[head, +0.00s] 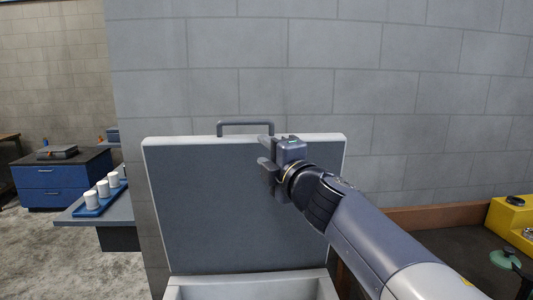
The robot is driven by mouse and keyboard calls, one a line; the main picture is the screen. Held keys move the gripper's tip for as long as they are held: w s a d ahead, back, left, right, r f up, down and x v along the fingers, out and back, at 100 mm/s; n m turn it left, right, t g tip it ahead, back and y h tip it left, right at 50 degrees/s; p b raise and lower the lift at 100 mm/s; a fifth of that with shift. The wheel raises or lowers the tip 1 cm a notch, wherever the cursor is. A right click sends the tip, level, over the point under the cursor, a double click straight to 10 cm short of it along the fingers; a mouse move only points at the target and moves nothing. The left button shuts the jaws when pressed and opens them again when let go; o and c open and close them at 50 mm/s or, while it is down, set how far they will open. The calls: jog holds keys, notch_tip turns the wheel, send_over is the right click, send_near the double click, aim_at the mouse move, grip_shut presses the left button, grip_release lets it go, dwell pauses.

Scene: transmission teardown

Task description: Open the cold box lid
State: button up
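The cold box lid (215,215) stands upright, its dark grey inner face toward me with a pale rim. A grey handle (245,123) sticks up from its top edge. The cold box (185,287) shows at the bottom as a pale rim with an open top; most of it is below the frame. My gripper (264,152) is in front of the lid's upper right part, below the handle, its fingers pointing left and spread apart with nothing between them. I cannot tell whether it touches the lid.
A grey block wall (430,110) rises behind the lid. At left, a table (125,210) holds a blue tray (100,206) with white cylinders, and a blue cabinet (50,187) stands farther back. At right are a yellow block (507,222) and a green round thing (503,261).

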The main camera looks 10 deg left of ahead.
jog(key=shift+w, duration=0.1)
jog(key=p+x, duration=0.2)
jog(key=x, duration=0.9)
